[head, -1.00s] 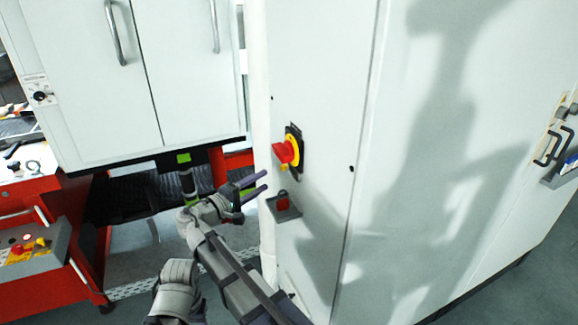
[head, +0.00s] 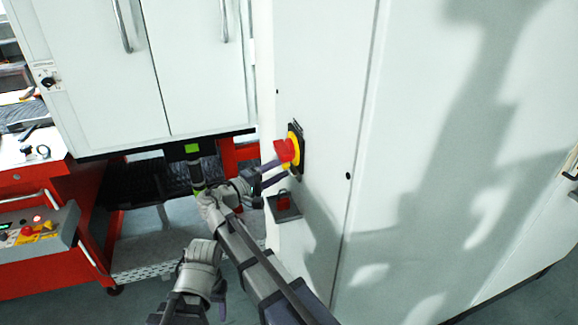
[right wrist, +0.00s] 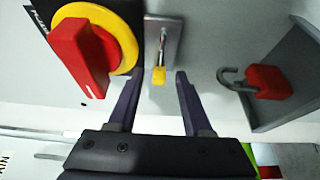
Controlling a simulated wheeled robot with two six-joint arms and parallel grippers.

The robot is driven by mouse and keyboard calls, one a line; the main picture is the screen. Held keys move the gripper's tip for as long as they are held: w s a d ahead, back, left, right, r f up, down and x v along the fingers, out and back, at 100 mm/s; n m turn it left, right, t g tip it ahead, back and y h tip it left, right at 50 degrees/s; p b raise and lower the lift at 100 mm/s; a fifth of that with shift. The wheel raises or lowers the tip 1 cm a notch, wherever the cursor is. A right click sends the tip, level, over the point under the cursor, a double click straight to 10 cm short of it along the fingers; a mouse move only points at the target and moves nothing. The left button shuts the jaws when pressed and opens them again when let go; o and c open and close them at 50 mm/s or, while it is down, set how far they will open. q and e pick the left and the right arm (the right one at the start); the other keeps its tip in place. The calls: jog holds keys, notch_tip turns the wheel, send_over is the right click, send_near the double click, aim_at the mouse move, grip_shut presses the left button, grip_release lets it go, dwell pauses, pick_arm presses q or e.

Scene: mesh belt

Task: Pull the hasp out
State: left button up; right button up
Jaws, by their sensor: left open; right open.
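The hasp shows in the right wrist view as a thin metal piece with a yellow tip (right wrist: 159,76), hanging at a grey plate (right wrist: 172,40) beside the switch. A red rotary knob (head: 285,151) on a yellow ring (head: 297,146) is mounted on the white cabinet; the knob (right wrist: 80,57) also shows in the right wrist view. My right gripper (head: 270,174) is open just below the knob. In its wrist view its fingertips (right wrist: 158,80) stand either side of the yellow tip; I cannot tell the depth. My left gripper (head: 222,301) is low in the head view, mostly hidden.
A red padlock (right wrist: 268,82) with its shackle open sits on a small grey bracket (head: 289,214) below and right of the switch. The white cabinet face (head: 322,100) is flat. A red cart (head: 60,262) with a control box (head: 40,232) stands at the left.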

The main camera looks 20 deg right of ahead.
jog(key=shift+a, duration=0.15)
jog(key=shift+c, duration=0.5)
grip_shut()
dwell(0.8)
